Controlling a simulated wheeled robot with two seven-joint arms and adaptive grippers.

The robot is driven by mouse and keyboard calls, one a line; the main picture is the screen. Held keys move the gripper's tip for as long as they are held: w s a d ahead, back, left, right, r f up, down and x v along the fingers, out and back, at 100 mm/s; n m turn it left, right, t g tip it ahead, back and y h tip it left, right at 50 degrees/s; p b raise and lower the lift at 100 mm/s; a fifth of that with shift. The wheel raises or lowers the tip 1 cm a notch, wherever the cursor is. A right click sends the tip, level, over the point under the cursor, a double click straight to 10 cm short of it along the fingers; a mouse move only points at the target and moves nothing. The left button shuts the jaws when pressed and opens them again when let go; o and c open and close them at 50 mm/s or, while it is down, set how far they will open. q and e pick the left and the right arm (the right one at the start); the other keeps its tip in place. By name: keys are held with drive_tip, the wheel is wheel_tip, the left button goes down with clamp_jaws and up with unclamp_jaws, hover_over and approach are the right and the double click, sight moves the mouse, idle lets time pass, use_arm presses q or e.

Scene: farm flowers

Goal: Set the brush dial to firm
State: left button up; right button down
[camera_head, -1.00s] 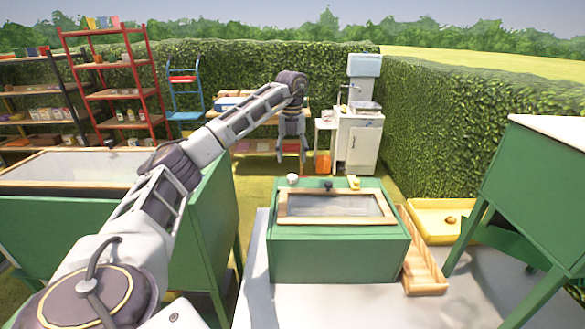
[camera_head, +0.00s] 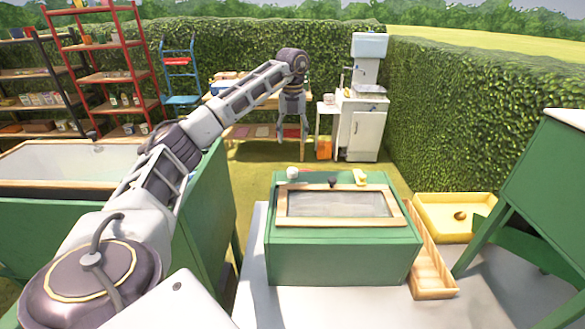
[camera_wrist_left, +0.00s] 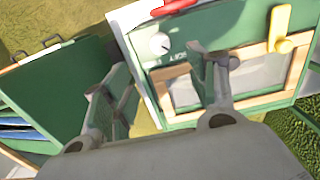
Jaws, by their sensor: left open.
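A green box-shaped machine (camera_head: 345,258) with a wood-framed clear window (camera_head: 335,203) stands in front of me. A small white round dial (camera_head: 292,173) sits at its far left edge; in the left wrist view the white dial (camera_wrist_left: 159,44) has a pointer mark and lettering beside it, too small to read. A yellow lever (camera_wrist_left: 280,25) is on the same panel. My left gripper (camera_head: 292,132) points down, above and beyond the machine in the head view. In the left wrist view its fingers (camera_wrist_left: 165,92) are spread, empty, apart from the dial. My right gripper is out of view.
A long wooden tray (camera_head: 430,262) and a yellow tray (camera_head: 455,215) lie right of the machine. Green stands flank it at left (camera_head: 205,225) and right (camera_head: 545,170). A dark knob (camera_head: 333,182) is near the dial; a red part (camera_wrist_left: 175,6) shows in the wrist view.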

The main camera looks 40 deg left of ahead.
sight(292, 170)
use_arm(q)
wheel_tip(292, 170, down, 12)
drive_tip(key=shift+f, duration=0.95)
idle(0.4)
